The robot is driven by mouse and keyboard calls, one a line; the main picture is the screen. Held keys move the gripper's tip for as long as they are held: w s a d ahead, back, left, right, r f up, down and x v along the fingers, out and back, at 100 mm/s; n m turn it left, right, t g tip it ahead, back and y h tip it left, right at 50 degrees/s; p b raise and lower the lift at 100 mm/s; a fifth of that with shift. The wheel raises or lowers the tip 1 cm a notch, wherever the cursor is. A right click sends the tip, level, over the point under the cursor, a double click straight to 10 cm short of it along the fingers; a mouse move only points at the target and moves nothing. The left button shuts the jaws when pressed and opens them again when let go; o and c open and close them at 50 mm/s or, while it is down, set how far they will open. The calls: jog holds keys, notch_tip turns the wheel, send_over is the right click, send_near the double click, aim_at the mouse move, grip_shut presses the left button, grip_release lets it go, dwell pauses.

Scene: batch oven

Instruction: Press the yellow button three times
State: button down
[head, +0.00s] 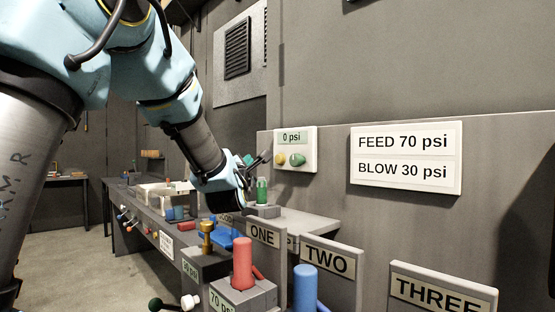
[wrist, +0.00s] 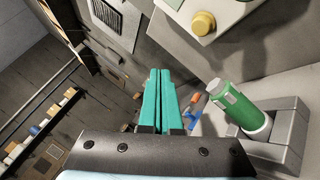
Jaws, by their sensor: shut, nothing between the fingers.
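The yellow button (head: 280,159) is on a white panel (head: 310,150) on the wall, beside a green button (head: 297,160). The panel's small display reads 0 psi. In the wrist view the yellow button (wrist: 203,23) shows at the top, on the panel's edge. My gripper (head: 262,157) is left of the panel in the head view, its fingers apart from the button. In the wrist view my gripper's two teal fingers (wrist: 159,72) are together with nothing between them, and their tips are left of and below the button.
A green cylinder (wrist: 238,105) stands in a grey holder (wrist: 290,135) close to the right of my fingers. A red cylinder (head: 242,264), a blue cylinder (head: 305,285) and signs ONE (head: 262,234), TWO (head: 327,262) and THREE (head: 440,292) stand in front. A FEED/BLOW sign (head: 406,157) hangs right.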

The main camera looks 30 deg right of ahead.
aim_at(280, 159)
jog(key=w+d+p, duration=0.1)
jog(key=d+p, duration=0.1)
jog(key=d, duration=0.5)
jog(key=shift+w+d, duration=0.25)
jog(key=shift+d, duration=0.15)
dwell(0.7)
jog(key=shift+d+f, duration=0.1)
jog(key=shift+d, duration=0.05)
dwell(1.0)
jog(key=shift+w+d+b, duration=0.1)
jog(key=shift+d+b, duration=0.15)
jog(key=shift+b, duration=0.15)
jog(key=shift+d+b, duration=0.3)
jog(key=shift+d, duration=0.1)
dwell(0.6)
dwell(0.3)
jog(key=shift+a+b, duration=0.8)
jog(key=shift+b, duration=0.2)
